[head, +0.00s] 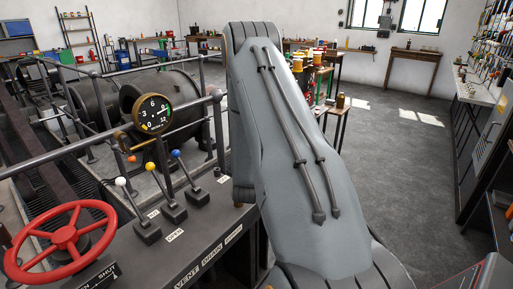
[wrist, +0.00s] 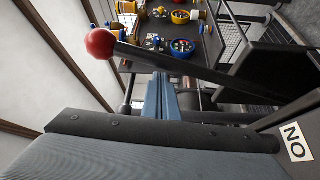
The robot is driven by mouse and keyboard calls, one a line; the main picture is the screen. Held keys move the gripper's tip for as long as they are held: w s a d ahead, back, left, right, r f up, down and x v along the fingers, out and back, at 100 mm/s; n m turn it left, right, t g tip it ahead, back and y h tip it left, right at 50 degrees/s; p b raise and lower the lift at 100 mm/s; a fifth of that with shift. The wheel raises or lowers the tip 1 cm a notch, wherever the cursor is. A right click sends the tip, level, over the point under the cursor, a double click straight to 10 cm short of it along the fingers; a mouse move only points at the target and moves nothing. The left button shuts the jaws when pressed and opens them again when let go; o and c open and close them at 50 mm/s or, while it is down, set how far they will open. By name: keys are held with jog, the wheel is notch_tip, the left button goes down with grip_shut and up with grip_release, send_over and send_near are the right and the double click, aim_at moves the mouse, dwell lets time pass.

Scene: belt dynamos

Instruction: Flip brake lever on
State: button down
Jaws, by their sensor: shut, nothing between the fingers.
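The lever with a red ball knob (wrist: 100,43) runs as a dark bar (wrist: 200,70) across the upper part of the wrist view, from the knob at left to a dark housing at right. A white "ON" label (wrist: 296,142) shows near its base. My gripper (wrist: 160,80) is shut and empty, its blue-grey fingers ending at the bar, partway along from the knob. I cannot tell whether they touch it. In the head view, my arm covers much of the middle, and I cannot see my gripper or the red-knobbed lever there.
On the dark console in the head view stand levers with white (head: 120,181), orange (head: 132,159) and blue (head: 175,153) knobs. A red handwheel (head: 62,243) is at lower left, a round gauge (head: 152,113) behind. Railings run at left; open floor (head: 390,135) lies right.

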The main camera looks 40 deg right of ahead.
jog(key=s+a+b, duration=0.3)
jog(key=s+a, duration=0.1)
jog(key=a, duration=0.4)
jog(key=shift+s+a+f+t, duration=0.15)
jog(key=shift+s+a+t, duration=0.15)
jog(key=shift+w, duration=0.1)
jog(key=a+f+m+g+y, duration=0.25)
jog(key=a+y, duration=0.25)
jog(key=a, duration=0.4)
jog(key=a+f+m+g+y, duration=0.1)
jog(key=a+m+g+y, duration=0.15)
jog(key=a+y, duration=0.5)
jog(key=s+a+r+m+g, duration=0.1)
jog(key=s+a+g, duration=0.3)
jog(key=s, duration=0.6)
jog(key=s+a+r+m+g, duration=0.1)
jog(key=s+a+g, duration=0.3)
jog(key=s, duration=0.7)
jog(key=a+r, duration=0.1)
jog(key=a, duration=0.1)
jog(key=shift+s+a+r+y, duration=0.15)
jog(key=shift+s+a+y, duration=0.15)
jog(key=shift+a+y, duration=0.1)
